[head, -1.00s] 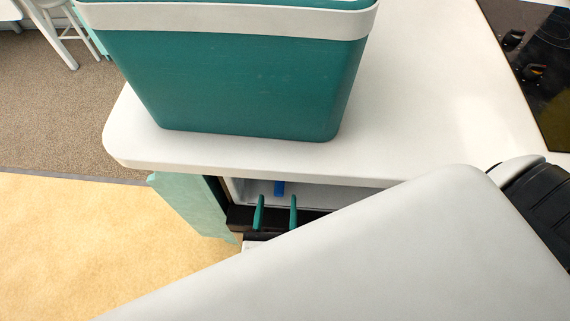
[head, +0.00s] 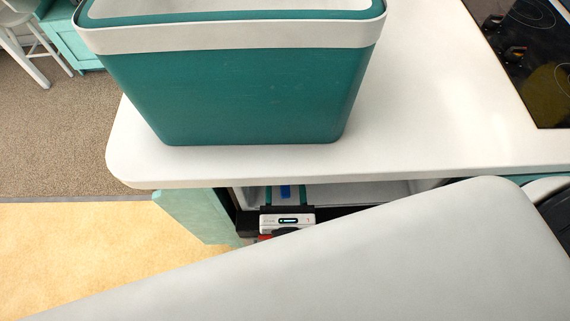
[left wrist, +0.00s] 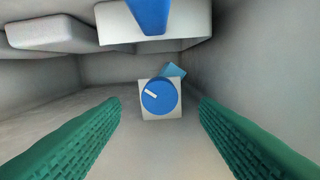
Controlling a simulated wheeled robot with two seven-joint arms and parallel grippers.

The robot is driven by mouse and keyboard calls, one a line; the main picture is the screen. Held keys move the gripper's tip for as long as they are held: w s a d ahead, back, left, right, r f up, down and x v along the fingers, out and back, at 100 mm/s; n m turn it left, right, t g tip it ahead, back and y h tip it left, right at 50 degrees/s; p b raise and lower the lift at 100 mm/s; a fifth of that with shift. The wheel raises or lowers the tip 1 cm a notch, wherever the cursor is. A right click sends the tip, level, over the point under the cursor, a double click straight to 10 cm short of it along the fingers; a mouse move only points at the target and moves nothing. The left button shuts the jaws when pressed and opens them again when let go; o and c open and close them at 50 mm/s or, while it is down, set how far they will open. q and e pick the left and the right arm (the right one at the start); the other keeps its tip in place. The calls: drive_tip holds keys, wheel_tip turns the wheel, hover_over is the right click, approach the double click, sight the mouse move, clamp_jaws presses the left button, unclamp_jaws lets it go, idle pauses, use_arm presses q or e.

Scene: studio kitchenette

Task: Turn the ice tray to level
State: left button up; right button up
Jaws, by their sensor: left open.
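A round blue knob (left wrist: 160,97) with a white mark sits on a pale square block (left wrist: 147,112) inside a grey compartment. The mark slants up to the left. A light blue piece (left wrist: 172,71), perhaps part of the ice tray, shows tilted behind the block; most of it is hidden. My left gripper (left wrist: 159,103) is open and empty, its green fingers at either side of the knob in the picture and apart from it. In the head view, my left gripper (head: 286,190) reaches into the opening under the counter. My right gripper is not in view.
A blue part (left wrist: 149,12) hangs from a white box (left wrist: 180,24) above the knob. A second pale box (left wrist: 53,34) is at upper left. A green bin (head: 235,95) stands on the white counter (head: 430,120), above the opening. A mint door (head: 192,215) is left of the opening.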

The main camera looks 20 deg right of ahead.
use_arm(q)
drive_tip(key=shift+x, duration=2)
drive_tip(key=shift+c, duration=0.8)
drive_tip(key=c, duration=0.8)
drive_tip(key=n+b, duration=0.1)
drive_tip(key=n, duration=0.1)
drive_tip(key=n+b, duration=0.1)
drive_tip(key=shift+f+n+b, duration=0.25)
drive_tip(key=shift+n+b, duration=0.1)
drive_tip(key=shift+n, duration=0.05)
drive_tip(key=shift+c, duration=0.2)
drive_tip(key=shift+r+n+b, duration=0.2)
drive_tip(key=shift+n+b, duration=0.1)
drive_tip(key=shift+n, duration=0.6)
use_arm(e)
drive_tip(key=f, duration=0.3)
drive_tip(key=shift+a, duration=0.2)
